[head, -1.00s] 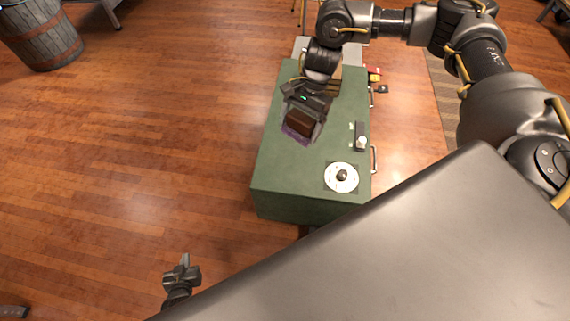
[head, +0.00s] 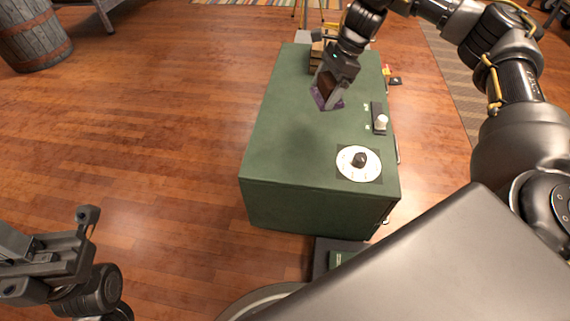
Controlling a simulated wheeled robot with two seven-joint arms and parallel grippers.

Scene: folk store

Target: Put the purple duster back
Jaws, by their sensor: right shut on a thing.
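The purple duster (head: 321,99), a brown block with a purple underside, is in my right gripper (head: 333,90). That gripper is shut on it over the far half of the green cabinet top (head: 295,130). The gripper covers part of the duster, and I cannot tell whether its purple side touches the top. My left gripper (head: 55,258) is at the lower left, over the floor and away from the cabinet. I cannot tell whether its fingers are apart.
A white dial (head: 352,174) with a black knob and a black slot piece with a white knob (head: 382,121) are on the cabinet's right side. Wooden pieces (head: 316,60) stand at its far end. A barrel (head: 35,40) stands far left. Floor left of the cabinet is clear.

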